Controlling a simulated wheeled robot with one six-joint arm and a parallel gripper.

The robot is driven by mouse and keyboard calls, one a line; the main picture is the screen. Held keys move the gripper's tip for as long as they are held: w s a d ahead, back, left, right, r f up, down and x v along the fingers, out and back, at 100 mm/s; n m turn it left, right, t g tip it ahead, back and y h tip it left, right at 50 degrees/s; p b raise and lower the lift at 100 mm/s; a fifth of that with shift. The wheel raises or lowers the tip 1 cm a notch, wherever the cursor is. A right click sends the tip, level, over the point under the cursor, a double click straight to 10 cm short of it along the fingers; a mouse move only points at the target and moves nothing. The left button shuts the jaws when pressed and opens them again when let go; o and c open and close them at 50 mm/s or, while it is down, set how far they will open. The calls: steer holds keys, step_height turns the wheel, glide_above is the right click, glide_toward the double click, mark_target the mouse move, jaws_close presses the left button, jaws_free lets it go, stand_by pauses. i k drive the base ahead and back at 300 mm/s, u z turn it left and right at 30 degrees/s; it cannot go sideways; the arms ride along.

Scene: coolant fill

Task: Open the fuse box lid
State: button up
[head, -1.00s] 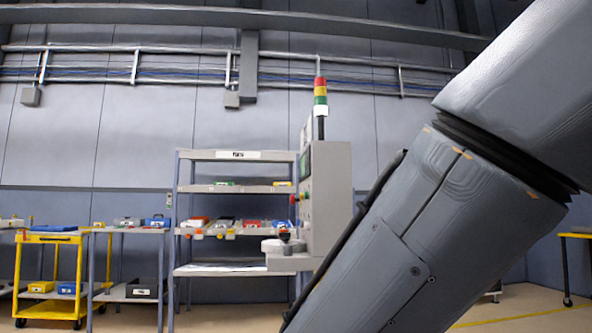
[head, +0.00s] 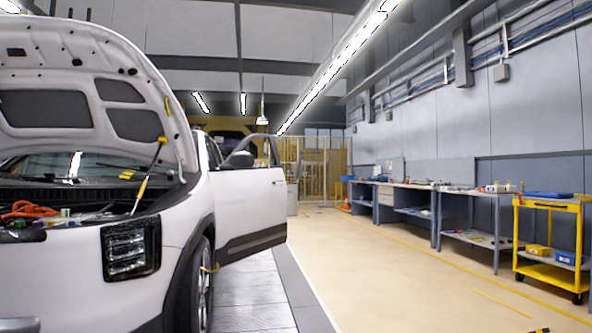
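A white car (head: 240,205) stands at the left in the head view with its hood (head: 80,85) raised and its front door (head: 250,205) swung open. The engine bay (head: 85,208) shows only as a low strip, with orange cables (head: 30,209) at its left end. A fuse box lid cannot be made out there; the bay is seen too flat. My gripper is not in view.
Clear tan floor (head: 400,270) lies to the right of the car. Workbenches (head: 415,187) line the right wall, with a yellow cart (head: 550,240) nearest. The open door juts into the aisle beside the car.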

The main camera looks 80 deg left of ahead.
mark_target(99, 218)
steer(key=u, duration=0.5)
steer(key=k, duration=0.65)
steer(key=u, duration=1.2)
steer(key=i, duration=0.6)
steer(key=u, duration=1.55)
steer(key=i, duration=1.45)
steer(key=u, duration=0.25)
steer(key=k, duration=0.65)
steer(key=u, duration=0.8)
steer(key=i, duration=0.95)
steer(key=z, duration=0.05)
